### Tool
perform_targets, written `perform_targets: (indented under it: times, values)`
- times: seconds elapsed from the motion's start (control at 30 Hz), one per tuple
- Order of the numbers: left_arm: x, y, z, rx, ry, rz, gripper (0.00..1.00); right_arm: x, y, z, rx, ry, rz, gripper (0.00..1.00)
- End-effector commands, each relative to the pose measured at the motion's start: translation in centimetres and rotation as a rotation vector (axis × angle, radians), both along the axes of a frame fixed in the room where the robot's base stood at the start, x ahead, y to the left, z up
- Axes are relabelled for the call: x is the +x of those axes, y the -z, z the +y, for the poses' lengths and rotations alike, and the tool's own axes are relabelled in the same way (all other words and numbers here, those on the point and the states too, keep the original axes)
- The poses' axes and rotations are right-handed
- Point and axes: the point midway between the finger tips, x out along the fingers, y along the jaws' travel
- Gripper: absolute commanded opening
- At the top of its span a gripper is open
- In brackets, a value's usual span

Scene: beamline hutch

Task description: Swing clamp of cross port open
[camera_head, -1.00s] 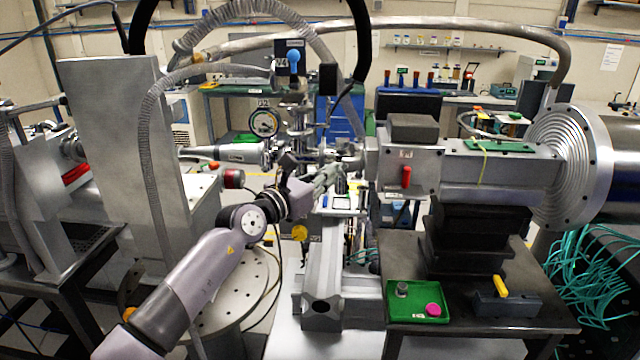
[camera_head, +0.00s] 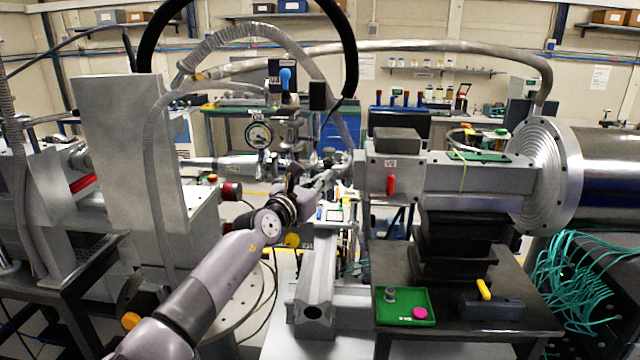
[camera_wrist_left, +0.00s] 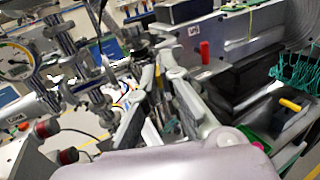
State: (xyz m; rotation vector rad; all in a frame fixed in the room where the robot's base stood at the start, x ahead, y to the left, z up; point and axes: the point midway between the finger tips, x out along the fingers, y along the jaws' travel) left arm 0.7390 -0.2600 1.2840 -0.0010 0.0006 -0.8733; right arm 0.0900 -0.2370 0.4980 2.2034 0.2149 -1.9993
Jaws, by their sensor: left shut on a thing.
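The steel cross port (camera_head: 298,165) stands at mid-picture in the head view, under a round gauge (camera_head: 258,135). It also shows at the upper left of the wrist view (camera_wrist_left: 88,85). My left gripper (camera_head: 333,176) reaches in from the lower left and is at the right side of the cross. In the wrist view my left gripper (camera_wrist_left: 157,82) has its fingers close together on the small clamp between the cross and the grey box. The clamp is mostly hidden by the fingers, so its exact position is unclear. My right gripper is not in view.
A grey box with a red handle (camera_head: 390,186) stands close to the right of the gripper. A green tray (camera_head: 405,318) lies on the dark table (camera_head: 450,335). A hose (camera_head: 240,32) arches over the cross. A tall grey block (camera_head: 125,170) stands left.

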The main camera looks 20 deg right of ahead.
Motion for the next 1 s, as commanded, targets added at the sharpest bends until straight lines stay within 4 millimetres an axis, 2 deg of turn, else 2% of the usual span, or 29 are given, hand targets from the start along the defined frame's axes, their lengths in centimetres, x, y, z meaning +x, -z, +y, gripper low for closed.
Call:
perform_targets:
  times: [0.03, 0.07, 0.33, 0.67, 0.83, 1.0]
  values:
    - [-0.1, -0.6, -0.1, -0.008, 0.001, -0.008, 0.00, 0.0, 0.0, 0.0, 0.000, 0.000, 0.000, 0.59]
    - [-0.1, -0.6, -0.1, -0.008, 0.002, -0.008, 0.07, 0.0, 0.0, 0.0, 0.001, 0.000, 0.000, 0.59]
    - [0.0, -0.3, -0.1, -0.004, 0.001, -0.003, 0.25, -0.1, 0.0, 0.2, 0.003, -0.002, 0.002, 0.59]
    - [0.0, -0.3, 0.0, -0.001, 0.001, -0.002, 0.26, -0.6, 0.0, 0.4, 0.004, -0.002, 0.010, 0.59]
    - [0.0, -2.4, 0.0, -0.002, 0.001, -0.006, 0.26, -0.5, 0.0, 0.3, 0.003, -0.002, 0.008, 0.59]
    - [0.0, -5.9, 0.0, -0.003, 0.000, -0.006, 0.26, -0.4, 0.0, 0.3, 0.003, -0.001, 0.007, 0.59]
